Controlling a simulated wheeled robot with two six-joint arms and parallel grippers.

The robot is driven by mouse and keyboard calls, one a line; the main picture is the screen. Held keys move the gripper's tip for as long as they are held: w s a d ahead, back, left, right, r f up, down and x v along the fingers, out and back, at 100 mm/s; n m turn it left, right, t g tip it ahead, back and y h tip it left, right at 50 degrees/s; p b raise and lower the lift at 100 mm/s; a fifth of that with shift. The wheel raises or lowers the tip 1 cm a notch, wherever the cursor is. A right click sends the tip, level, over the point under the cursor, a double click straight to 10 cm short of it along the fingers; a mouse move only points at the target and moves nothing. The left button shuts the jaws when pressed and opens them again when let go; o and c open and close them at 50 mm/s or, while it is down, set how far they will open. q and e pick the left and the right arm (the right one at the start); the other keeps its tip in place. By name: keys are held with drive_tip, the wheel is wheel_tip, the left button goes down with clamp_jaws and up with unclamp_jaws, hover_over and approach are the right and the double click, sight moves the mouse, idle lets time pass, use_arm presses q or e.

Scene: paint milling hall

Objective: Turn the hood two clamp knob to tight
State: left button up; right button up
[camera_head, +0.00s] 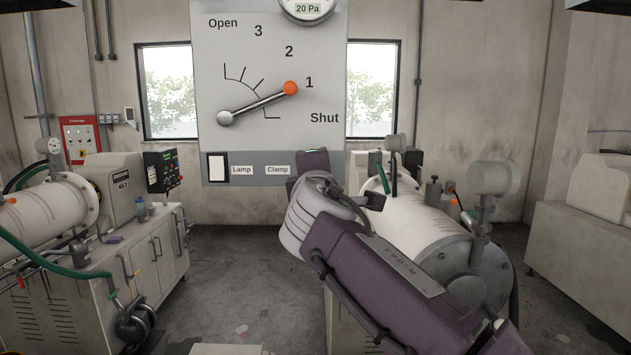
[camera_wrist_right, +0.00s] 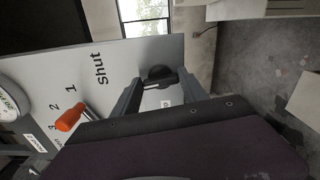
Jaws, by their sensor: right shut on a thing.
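The hood panel (camera_head: 215,60) hangs ahead of me, with a "Clamp" label (camera_head: 278,169) on its lower grey strip. In the head view my right arm covers the strip's right end, and the knob and my right fingertips are hidden there. In the right wrist view a dark round clamp knob (camera_wrist_right: 159,72) sits at the panel's edge. My right gripper (camera_wrist_right: 157,82) reaches it with a grey finger on each side and is shut on it. I cannot read the knob's turn position. My left gripper is not in view.
The panel's lever with orange ball (camera_head: 290,88) points near 1, and also shows close to my wrist in the wrist view (camera_wrist_right: 69,118). A gauge (camera_head: 307,8) reads 20 Pa. A white mill drum (camera_head: 410,220) stands behind my arm. Floor (camera_head: 235,250) at centre-left is mostly clear.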

drive_tip(key=shift+f+m+b, duration=0.2)
drive_tip(key=shift+m+b, duration=0.1)
drive_tip(key=shift+m, duration=0.6)
drive_tip(key=o, duration=1.4)
drive_tip(key=shift+r, duration=0.1)
drive_tip(key=s+b, duration=0.3)
drive_tip(key=s, duration=0.6)
drive_tip(key=shift+b, duration=0.35)
